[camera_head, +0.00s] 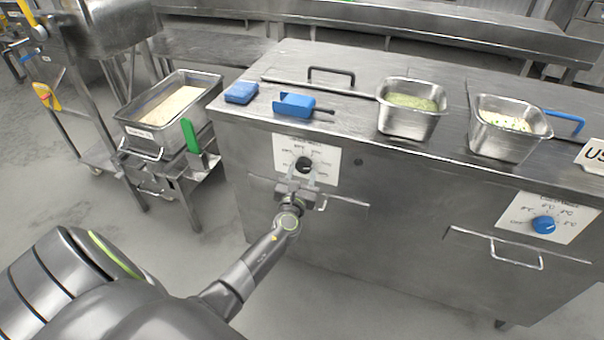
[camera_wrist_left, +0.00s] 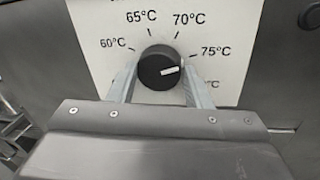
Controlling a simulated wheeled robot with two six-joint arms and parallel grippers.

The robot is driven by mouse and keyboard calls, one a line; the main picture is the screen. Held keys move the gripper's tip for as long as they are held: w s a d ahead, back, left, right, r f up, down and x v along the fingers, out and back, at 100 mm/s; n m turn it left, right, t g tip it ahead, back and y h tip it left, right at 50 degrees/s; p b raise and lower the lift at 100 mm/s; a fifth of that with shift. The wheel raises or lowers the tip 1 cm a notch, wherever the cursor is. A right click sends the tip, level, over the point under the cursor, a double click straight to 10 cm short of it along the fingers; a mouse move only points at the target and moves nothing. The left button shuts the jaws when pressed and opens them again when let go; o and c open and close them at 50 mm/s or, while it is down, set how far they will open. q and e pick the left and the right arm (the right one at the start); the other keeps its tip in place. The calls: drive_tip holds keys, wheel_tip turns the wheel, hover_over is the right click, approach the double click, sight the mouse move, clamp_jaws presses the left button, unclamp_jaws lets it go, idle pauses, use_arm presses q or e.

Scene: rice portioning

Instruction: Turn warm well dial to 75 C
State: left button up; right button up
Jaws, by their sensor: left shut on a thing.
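The black warm well dial (camera_head: 304,164) sits on a white label plate (camera_head: 325,165) on the steel cabinet's left front. In the left wrist view the dial (camera_wrist_left: 158,62) has a white mark pointing right and slightly up, roughly toward the printed 75°C, perhaps a little below it. Labels for 60, 65 and 70°C show around it; one below 75°C is partly hidden by a finger. My left gripper (camera_head: 302,174) is shut on the dial, with one finger on each side, as the left wrist view (camera_wrist_left: 160,76) shows. My right gripper is not in view.
A second, blue dial (camera_head: 544,225) is on the cabinet's right front. Handles (camera_head: 516,262) stick out of the front. Steel pans (camera_head: 410,122) and blue scoops (camera_head: 297,105) rest on top. A cart with a large rice pan (camera_head: 208,92) stands left.

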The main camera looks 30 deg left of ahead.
use_arm(q)
drive_tip(key=shift+f, duration=0.1)
idle(0.5)
drive_tip(key=o, duration=1)
drive_tip(key=b+v, duration=0.1)
drive_tip(key=v, duration=1.6)
drive_tip(key=shift+s+b, duration=0.2)
drive_tip(key=shift+b, duration=0.1)
drive_tip(key=shift+f, duration=0.1)
